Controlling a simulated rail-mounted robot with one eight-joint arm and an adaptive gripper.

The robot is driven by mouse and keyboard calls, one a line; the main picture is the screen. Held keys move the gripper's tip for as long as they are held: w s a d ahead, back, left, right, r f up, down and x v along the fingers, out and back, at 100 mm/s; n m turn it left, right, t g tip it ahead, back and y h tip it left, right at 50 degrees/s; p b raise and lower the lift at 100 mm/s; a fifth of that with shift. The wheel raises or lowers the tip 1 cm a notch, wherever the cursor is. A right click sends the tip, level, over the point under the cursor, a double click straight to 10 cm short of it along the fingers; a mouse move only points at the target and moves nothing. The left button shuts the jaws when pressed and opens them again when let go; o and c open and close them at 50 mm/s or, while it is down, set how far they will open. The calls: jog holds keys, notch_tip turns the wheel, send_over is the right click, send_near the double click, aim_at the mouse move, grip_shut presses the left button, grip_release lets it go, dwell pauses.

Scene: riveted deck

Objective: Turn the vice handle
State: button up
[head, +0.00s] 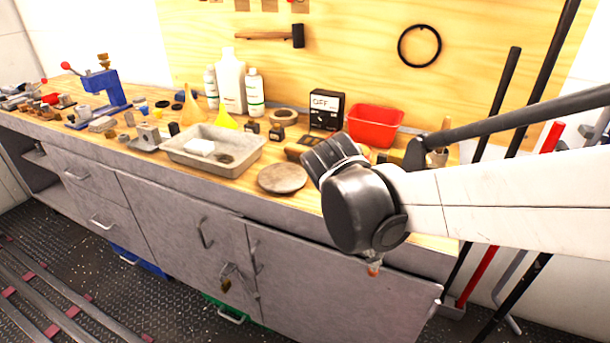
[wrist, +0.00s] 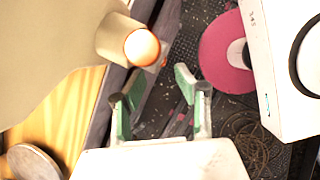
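A blue bench device (head: 103,85) with a red ball-ended lever (head: 68,66) stands at the far left of the bench. I cannot tell for sure whether it is the vice; no other clear vice handle shows. My arm's dark wrist is in front of the bench's right part in the head view, far from the blue device, and its fingers are hidden there. In the wrist view my gripper (wrist: 158,95) is open, its green-padded fingers apart with nothing between them. The dark floor lies beyond them.
The bench holds a grey tray (head: 180,153), white bottles (head: 231,80), a round wooden disc (head: 283,178), a black meter box (head: 326,108) and a red bin (head: 374,125). Several small parts crowd the left. Long bars (head: 497,97) lean at the right. Floor in front is open, with rails.

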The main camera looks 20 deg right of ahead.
aim_at(380, 254)
jog(key=shift+s+d+f+b, duration=0.1)
jog(key=shift+d+f+b, duration=0.1)
jog(key=shift+d+f, duration=0.3)
jog(key=shift+d+f+b, duration=0.2)
jog(key=shift+d+f, duration=0.1)
jog(key=shift+d, duration=0.4)
jog(key=shift+d+f, duration=0.25)
jog(key=shift+f, duration=0.35)
grip_shut()
